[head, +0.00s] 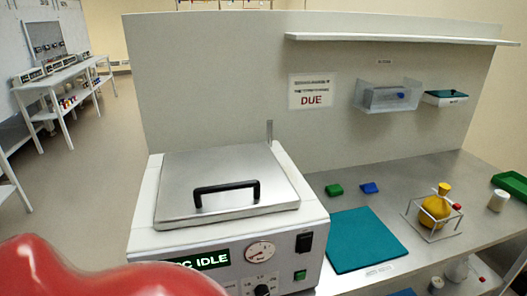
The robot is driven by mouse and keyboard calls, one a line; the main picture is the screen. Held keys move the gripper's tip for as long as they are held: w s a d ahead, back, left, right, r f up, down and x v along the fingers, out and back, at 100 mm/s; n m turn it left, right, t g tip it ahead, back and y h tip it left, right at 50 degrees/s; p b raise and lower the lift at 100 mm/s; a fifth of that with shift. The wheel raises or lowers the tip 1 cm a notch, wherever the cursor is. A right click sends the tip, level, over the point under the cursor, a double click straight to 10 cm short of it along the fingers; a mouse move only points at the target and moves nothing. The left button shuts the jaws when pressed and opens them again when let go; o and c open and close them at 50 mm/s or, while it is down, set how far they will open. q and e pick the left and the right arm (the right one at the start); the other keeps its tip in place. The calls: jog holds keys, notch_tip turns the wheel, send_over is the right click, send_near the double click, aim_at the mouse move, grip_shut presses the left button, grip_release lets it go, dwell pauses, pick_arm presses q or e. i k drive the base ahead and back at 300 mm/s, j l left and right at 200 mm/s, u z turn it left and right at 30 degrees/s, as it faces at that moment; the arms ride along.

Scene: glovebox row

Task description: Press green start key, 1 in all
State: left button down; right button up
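The green start key (300,275) is a small square button at the lower right of the front panel of a white bench machine (145,215). The key is unobstructed in the head view. A round gauge (260,252), a black switch (304,242) and a black knob (262,291) are near the key. Neither of my grippers shows.
The machine's metal lid (190,170) is shut, with a black handle (226,193). To its right on the bench are a teal mat (365,240), green and blue small pieces, and a yellow flask (436,206) in a wire frame. A tall panel stands behind.

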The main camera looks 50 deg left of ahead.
aim_at(301, 276)
jog(key=u, duration=1.75)
